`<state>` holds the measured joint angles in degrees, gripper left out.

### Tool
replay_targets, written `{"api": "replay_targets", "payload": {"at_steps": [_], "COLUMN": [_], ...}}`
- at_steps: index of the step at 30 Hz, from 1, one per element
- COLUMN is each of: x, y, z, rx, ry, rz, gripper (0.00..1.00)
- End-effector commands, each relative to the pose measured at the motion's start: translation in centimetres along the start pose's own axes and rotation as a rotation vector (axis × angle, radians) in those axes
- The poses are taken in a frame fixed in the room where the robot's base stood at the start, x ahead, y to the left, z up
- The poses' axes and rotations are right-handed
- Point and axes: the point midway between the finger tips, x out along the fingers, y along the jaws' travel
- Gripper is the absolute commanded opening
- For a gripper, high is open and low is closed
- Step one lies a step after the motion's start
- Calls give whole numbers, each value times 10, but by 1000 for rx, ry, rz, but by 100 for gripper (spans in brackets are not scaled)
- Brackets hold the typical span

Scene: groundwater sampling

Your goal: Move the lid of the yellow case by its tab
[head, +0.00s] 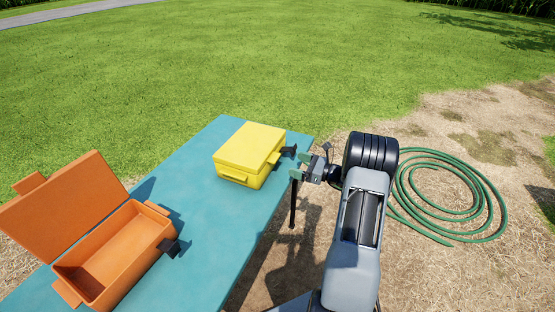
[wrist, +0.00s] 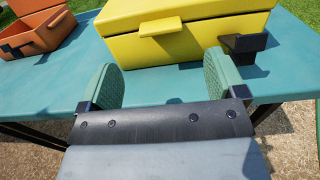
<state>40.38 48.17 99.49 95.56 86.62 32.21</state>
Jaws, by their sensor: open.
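The yellow case (head: 243,165) stands on the blue table with its lid (head: 250,146) down. The lid's yellow tab (head: 273,158) juts from its near long side, and in the wrist view the tab (wrist: 160,27) shows at the lid's lower edge. A black bracket (head: 289,151) sits at the case's right end; it also shows in the wrist view (wrist: 243,44). My gripper (head: 303,166) is at the table's right edge, beside the case and apart from it. In the wrist view its green fingers (wrist: 160,85) are spread with nothing between them, below the tab.
An orange case (head: 120,250) with its lid (head: 65,208) raised stands at the table's near left. The blue table (head: 205,215) has clear room between the cases. A coiled green hose (head: 490,205) lies on the ground at right.

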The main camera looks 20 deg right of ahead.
Motion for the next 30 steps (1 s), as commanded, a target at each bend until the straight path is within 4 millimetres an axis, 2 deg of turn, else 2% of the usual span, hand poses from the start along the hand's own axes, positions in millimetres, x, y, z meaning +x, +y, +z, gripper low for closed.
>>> {"api": "replay_targets", "payload": {"at_steps": [1,6,13,19,29,30], "x": [12,42,71,82,84,84], "y": [1,1,0,0,0,0], "z": [0,0,0,0,0,0], "rx": [0,0,0,0,0,-1], "ry": [1,2,2,2,2,2], "rz": [3,3,2,0,0,0], "gripper": [89,89,89,89,89,86]}}
